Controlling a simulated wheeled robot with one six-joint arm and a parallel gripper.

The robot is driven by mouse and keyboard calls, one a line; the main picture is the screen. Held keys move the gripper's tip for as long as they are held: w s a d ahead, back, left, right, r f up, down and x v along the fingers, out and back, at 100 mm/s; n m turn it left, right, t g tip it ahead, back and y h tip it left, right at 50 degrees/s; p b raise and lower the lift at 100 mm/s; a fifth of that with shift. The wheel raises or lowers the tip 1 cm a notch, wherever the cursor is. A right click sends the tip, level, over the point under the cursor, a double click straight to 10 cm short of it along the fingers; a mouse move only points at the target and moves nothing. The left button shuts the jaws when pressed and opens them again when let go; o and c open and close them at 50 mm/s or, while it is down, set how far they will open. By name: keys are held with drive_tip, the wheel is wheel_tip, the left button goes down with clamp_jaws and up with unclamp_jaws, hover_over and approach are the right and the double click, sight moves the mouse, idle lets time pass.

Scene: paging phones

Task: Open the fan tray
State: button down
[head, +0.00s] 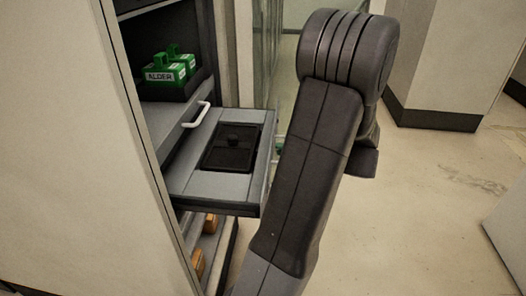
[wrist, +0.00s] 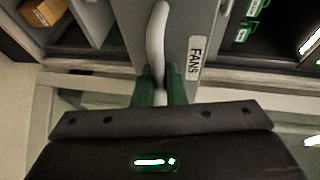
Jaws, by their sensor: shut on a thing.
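The fan tray (head: 240,185) is a grey drawer standing out from the cabinet, with a black recessed panel (head: 232,148) in its top. In the wrist view its grey front carries a FANS label (wrist: 194,58) and a long pale handle (wrist: 157,40). My gripper (wrist: 160,84) has green fingers on either side of the handle's near end and is shut on it.
Above the tray, a grey panel carries another white handle (head: 197,115). Green ALDER blocks (head: 168,72) sit in a dark holder on the shelf above. Orange things (head: 205,245) lie below the tray. A pale cabinet side (head: 80,150) stands at left. The floor (head: 430,200) at right is open.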

drive_tip(key=shift+s+d+f, duration=0.1)
drive_tip(key=shift+s+d, duration=0.1)
drive_tip(key=shift+d, duration=0.7)
drive_tip(key=shift+s+d, duration=0.15)
drive_tip(key=shift+d, duration=0.7)
drive_tip(key=c, duration=1.8)
unclamp_jaws()
drive_tip(key=p+v, duration=0.1)
drive_tip(key=v, duration=1.2)
drive_tip(key=shift+s+d+p, duration=0.15)
drive_tip(key=shift+d+p, duration=0.2)
drive_tip(key=shift+p, duration=0.05)
drive_tip(key=b+x, duration=0.2)
drive_tip(key=x, duration=1.2)
